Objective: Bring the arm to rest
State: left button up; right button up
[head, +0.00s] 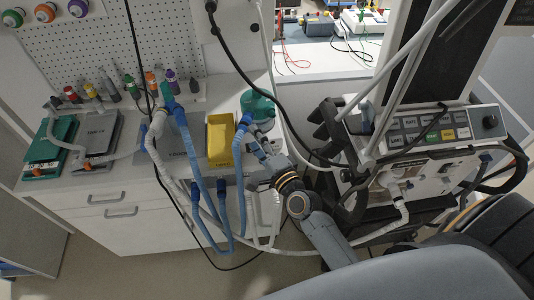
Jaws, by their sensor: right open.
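My right arm (325,238) reaches up from the lower right across the front of the white cabinet. Its right gripper (254,146) is open, near the cabinet's right front edge. In the picture it is just below a teal rounded device (258,106) and to the right of a yellow box (220,138). I see nothing held between its fingers. Whether the fingers touch the blue hose beside them, I cannot tell. My left gripper does not show.
Blue hoses (190,150) and white hoses (158,150) hang over the cabinet front, close to my right arm. A ventilator (430,135) with a button panel stands at right. Green (50,140) and grey (100,135) units sit on the cabinet's left. Floor at lower left is clear.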

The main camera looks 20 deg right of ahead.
jog(key=s, duration=0.7)
jog(key=s+f+n+g+b, duration=0.1)
jog(key=s+f+n+g, duration=0.25)
jog(key=f, duration=0.75)
jog(key=s+f+n+g, duration=0.2)
jog(key=s+f+n, duration=0.15)
jog(key=f, duration=0.85)
jog(key=s+f+n+g+b, duration=0.1)
jog(key=s+f+n+g, duration=0.25)
jog(key=f, duration=0.75)
jog(key=s+d+f+n+g, duration=0.1)
jog(key=s+f+n+g, duration=0.1)
jog(key=s+f, duration=0.4)
jog(key=s+d+f+n+g+h+b, duration=0.1)
jog(key=s+d+f+n+g, duration=0.1)
jog(key=s+f, duration=0.5)
jog(key=s+d+f+n+g+h, duration=0.1)
jog(key=s+f+n+g, duration=0.2)
jog(key=s, duration=1.2)
notch_tip(320, 180, down, 4)
jog(key=shift+d+r+n+g+b, duration=0.25)
jog(key=shift+n+g+b, duration=0.15)
jog(key=shift+n, duration=0.45)
